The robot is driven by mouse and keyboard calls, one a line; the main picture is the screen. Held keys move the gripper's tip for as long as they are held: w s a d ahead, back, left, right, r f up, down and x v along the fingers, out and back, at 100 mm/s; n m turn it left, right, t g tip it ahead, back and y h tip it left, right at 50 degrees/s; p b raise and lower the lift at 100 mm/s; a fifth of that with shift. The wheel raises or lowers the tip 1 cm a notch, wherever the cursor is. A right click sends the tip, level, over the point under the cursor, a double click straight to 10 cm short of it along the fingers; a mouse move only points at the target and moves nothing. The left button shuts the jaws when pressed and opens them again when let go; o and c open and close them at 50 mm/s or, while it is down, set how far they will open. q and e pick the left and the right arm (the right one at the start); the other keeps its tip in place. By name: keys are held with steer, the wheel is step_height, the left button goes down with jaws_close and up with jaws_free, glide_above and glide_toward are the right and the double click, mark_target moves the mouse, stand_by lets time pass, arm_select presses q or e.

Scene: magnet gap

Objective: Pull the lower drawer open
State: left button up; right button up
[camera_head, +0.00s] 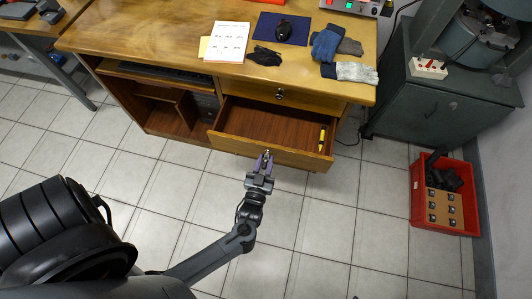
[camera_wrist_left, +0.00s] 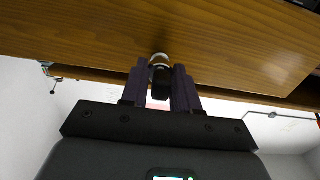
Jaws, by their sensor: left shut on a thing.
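The lower drawer (camera_head: 270,153) of the wooden desk stands pulled out in the head view, with its brown inside showing and a yellow object (camera_head: 322,138) at its right end. My left gripper (camera_head: 266,158) is at the middle of the drawer's front, shut on its knob. In the left wrist view the round metal knob (camera_wrist_left: 160,60) sits between the fingers (camera_wrist_left: 161,82), against the wooden drawer front (camera_wrist_left: 230,50). The upper drawer (camera_head: 250,90) is closed above it, with its own knob (camera_head: 280,94). My right gripper is not in view.
The desk top (camera_head: 150,40) holds papers (camera_head: 227,41), a dark blue mat (camera_head: 296,36) with a mouse, and gloves (camera_head: 349,72). A red crate (camera_head: 418,205) stands on the floor at right, by a grey cabinet (camera_head: 430,110). Tiled floor before the drawer is clear.

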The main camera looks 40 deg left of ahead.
arm_select(q)
steer(key=shift+s+d, duration=0.25)
steer(key=shift+d, duration=0.05)
